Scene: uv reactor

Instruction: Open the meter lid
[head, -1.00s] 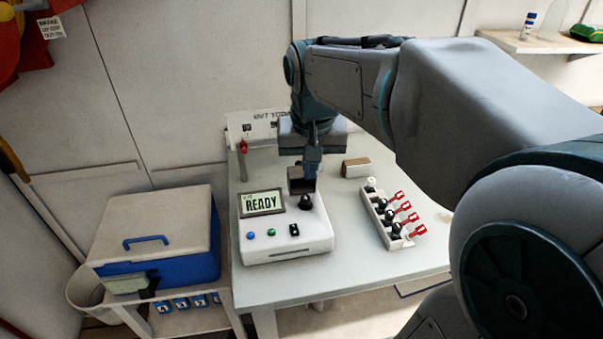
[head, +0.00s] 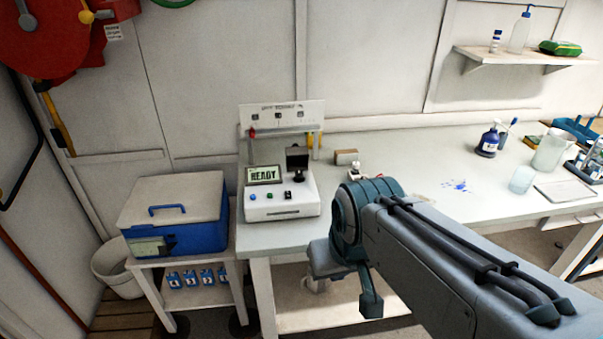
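The white meter (head: 282,209) stands on the bench, its display (head: 264,175) reading READY. A dark square lid (head: 297,157) stands upright at the right of the meter's top, behind a black round part (head: 299,177). My gripper (head: 368,300) is in front of the bench edge, low and right of the meter, well apart from it. Only part of its fingers shows, side on, so its opening cannot be told. I see nothing held in it.
A blue box with a pale lid (head: 172,193) sits on a low cart at left. A brown block (head: 346,156) lies behind my arm. Bottles (head: 489,142) and glassware (head: 549,152) stand on the right of the bench. The bench between is mostly clear.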

